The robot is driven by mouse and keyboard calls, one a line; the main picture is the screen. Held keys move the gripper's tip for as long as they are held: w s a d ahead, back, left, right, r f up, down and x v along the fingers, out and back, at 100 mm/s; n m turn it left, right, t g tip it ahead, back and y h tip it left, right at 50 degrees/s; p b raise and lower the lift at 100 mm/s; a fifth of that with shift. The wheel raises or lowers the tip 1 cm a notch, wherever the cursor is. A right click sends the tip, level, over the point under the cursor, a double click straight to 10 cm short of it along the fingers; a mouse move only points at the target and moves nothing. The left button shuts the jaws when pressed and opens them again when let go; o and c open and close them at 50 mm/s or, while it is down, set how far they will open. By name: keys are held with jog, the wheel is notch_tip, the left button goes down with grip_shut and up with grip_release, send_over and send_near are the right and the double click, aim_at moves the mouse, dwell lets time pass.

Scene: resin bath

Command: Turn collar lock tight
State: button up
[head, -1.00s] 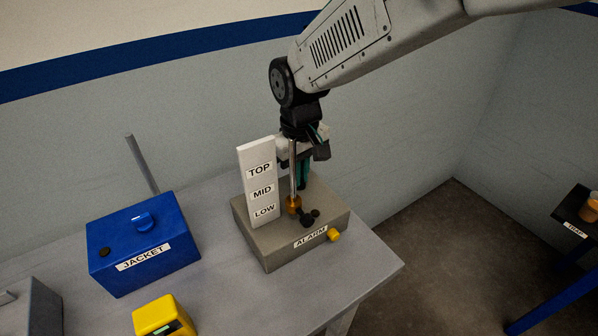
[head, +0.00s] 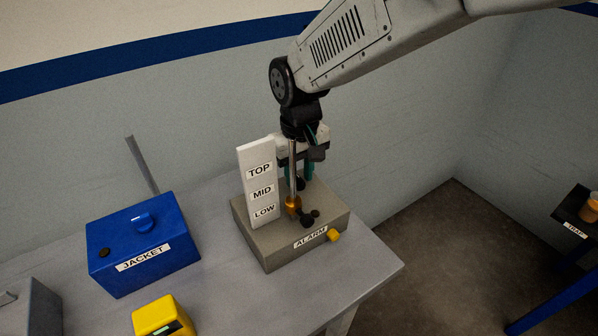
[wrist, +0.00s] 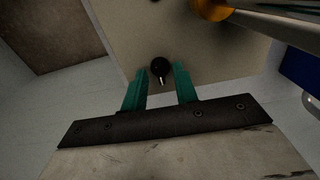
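The grey ALARM box (head: 285,250) carries an upright metal rod (head: 293,160) with a brass collar (head: 293,204) low on it. The collar also shows at the top of the wrist view (wrist: 212,8). Dark knobs (head: 306,220) sit in front of the collar. My gripper (head: 296,176) points down behind the rod, its teal fingers apart. In the wrist view a round black knob (wrist: 159,66) with a pale mark lies between the open fingertips (wrist: 160,70), with gaps at both sides. I cannot tell which dark part is the collar lock.
A white board (head: 256,180) marked TOP, MID and LOW stands left of the rod. A blue JACKET box (head: 145,247) and a yellow device (head: 161,315) are farther left. A yellow knob (head: 333,235) is on the ALARM box front. The bench's right edge is close by.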

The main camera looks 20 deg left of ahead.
aim_at(301, 179)
notch_tip(301, 179, up, 8)
jog(key=shift+f, duration=0.1)
dwell(0.4)
jog(key=shift+s+d+f, duration=0.15)
jog(key=shift+f, duration=0.05)
jog(key=s+d+r+m, duration=0.1)
jog(key=s+d+m, duration=0.2)
jog(key=d, duration=1)
jog(key=s+d+r+m+t, duration=0.1)
jog(key=s+d+r+m, duration=0.1)
jog(key=s+d, duration=0.7)
jog(key=s+d+r+m, duration=0.2)
jog(key=s+d+m, duration=0.2)
jog(key=d, duration=1.4)
jog(key=s, duration=0.2)
jog(key=shift+s+d+r+m, duration=0.15)
jog(key=shift+s+d+m, duration=0.2)
jog(key=shift+s+m, duration=0.05)
